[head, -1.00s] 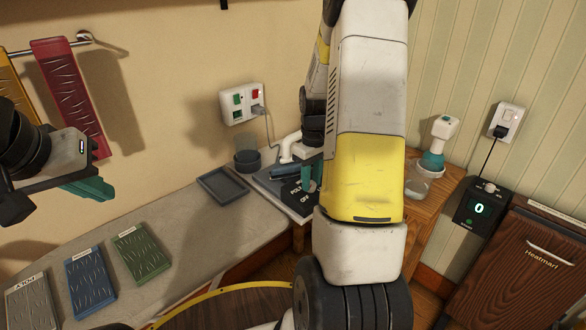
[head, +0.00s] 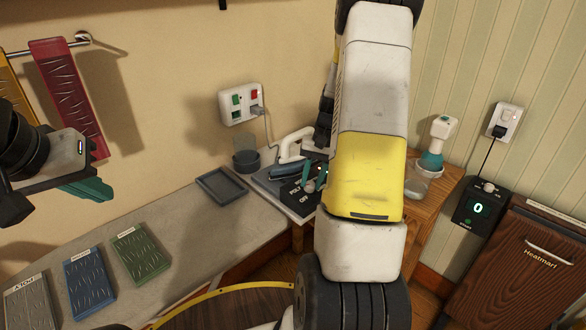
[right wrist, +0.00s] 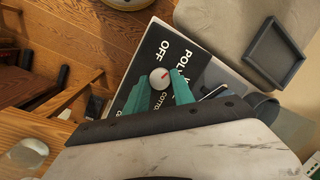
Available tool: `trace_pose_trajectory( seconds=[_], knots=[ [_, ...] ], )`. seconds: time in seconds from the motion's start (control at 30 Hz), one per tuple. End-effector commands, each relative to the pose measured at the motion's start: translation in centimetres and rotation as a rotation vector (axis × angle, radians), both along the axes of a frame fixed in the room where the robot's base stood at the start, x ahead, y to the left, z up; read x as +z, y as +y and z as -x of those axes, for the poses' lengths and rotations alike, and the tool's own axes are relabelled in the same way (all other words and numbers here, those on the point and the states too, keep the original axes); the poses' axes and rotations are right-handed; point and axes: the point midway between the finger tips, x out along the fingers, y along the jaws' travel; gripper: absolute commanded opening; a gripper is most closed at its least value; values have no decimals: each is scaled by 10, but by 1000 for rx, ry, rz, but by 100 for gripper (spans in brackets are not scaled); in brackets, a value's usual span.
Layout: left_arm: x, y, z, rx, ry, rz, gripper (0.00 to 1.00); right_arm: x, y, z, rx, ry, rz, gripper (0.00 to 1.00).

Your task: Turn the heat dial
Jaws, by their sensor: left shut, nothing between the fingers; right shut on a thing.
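The heat dial is a small round white knob with a red mark in the right wrist view (right wrist: 159,78). It sits on a black panel (right wrist: 165,50) lettered "OFF", "POLY" and "COTTON". My right gripper (right wrist: 160,84) has its teal fingers on either side of the dial, shut on it. The red mark points up and to the right in that view. In the head view my right arm partly hides the panel (head: 301,197). My left gripper (head: 88,190) is shut and empty at the left, above the counter and far from the dial.
A grey tray (head: 221,186) lies left of the panel. A white-handled iron (head: 290,150) is behind the panel. Green, blue and grey cloth pieces lie on the counter at left. A spray bottle (head: 436,150) and a black heater box (head: 478,207) are at right.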

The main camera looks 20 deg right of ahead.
Motion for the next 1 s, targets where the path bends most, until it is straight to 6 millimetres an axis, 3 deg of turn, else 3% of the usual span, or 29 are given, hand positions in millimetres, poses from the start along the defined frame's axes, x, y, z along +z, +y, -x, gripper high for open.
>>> trace_pose_trajectory(
  seconds=[0.4, 0.93, 0.97, 1.0],
  knots=[
    [0, 0, 0, 0, 0, 0, 0, 0, -2, 0, -170, 16, -44, 0],
    [0, 0, 0, 0, 0, 0, 0, 0, -2, 0, -190, 18, -49, 0],
    [0, 0, 0, 0, 0, 0, 0, 0, -2, 0, -190, 18, -49, 33],
    [0, 0, 0, 0, 0, 0, 0, 0, -2, 0, -190, 18, -49, 41]
  ],
)
